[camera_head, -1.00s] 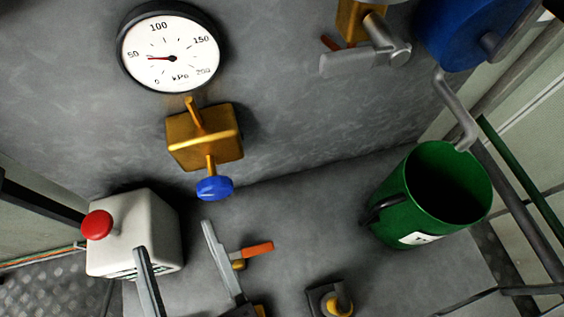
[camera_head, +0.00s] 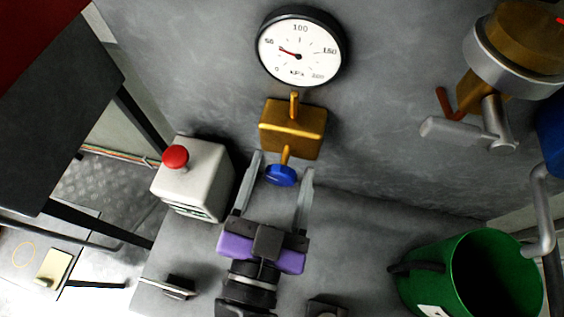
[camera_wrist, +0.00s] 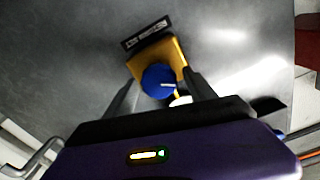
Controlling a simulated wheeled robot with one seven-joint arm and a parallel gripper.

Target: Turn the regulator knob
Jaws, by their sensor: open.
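The blue regulator knob (camera_head: 281,175) sits on a short stem below the brass regulator body (camera_head: 293,128) on the grey wall. A round kPa gauge (camera_head: 300,47) is above it, its needle near 50. My gripper (camera_head: 283,170) is open, with one finger to each side of the knob in the head view. In the wrist view the knob (camera_wrist: 157,81) lies between the two fingers, in front of the brass body (camera_wrist: 172,55). I cannot tell whether either finger touches it.
A white box with a red button (camera_head: 175,157) stands just left of my gripper. A green bucket (camera_head: 420,285) is at the lower right. A brass valve with a grey lever (camera_head: 452,130) juts from the wall at right. The wall between gauge and valve is clear.

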